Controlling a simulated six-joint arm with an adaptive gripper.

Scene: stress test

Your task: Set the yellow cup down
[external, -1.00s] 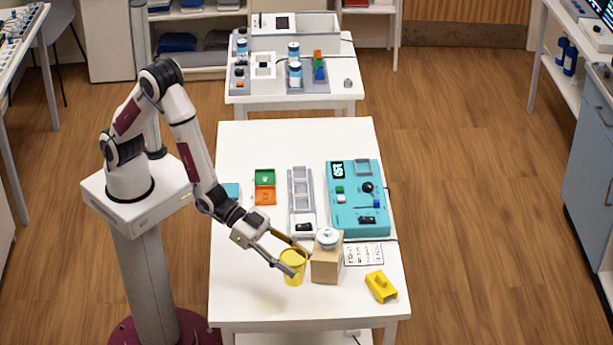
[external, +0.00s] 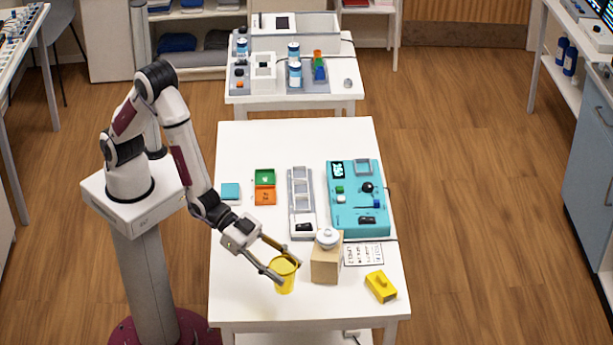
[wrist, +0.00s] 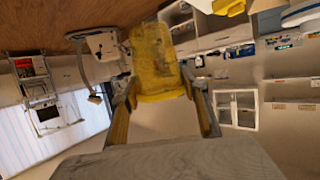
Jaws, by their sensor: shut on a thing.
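The yellow cup (external: 285,280) is at the front left of the white table, roughly upright. My gripper (external: 286,270) is shut on it, with one finger on each side. I cannot tell whether its base touches the table. In the wrist view the cup (wrist: 158,60) fills the top middle between the two fingers (wrist: 163,100), and the table under it is hard to make out.
A cardboard box (external: 326,264) with a white lidded pot (external: 327,238) stands close right of the cup. A yellow block (external: 381,287) lies further right. A teal panel (external: 358,200) and a grey rack (external: 301,200) lie behind. The table's front left corner is clear.

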